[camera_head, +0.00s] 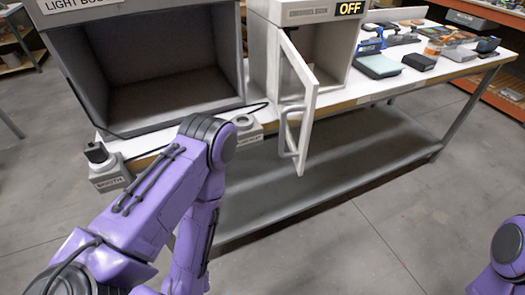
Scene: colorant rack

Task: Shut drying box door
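The drying box (266,40) is a pale grey cabinet with a lit "OFF" display, standing on the table at top centre. Its door (301,85) is open and swings out past the table's front edge toward me. The door's bar handle (285,131) is low on the door. The box's inside is partly visible to the right of the door. My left arm rises from the lower left, bends left of the door and drops down, apart from the door. My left gripper is out of view. Only a bit of my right arm shows at the lower right edge; its gripper is out of view.
A large dark-lined light booth (160,100) stands left of the drying box. Small grey control boxes (110,172) sit at the table's front edge. A teal-topped item (377,66), a black box (419,62) and tools lie to the right. The floor before the table is clear.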

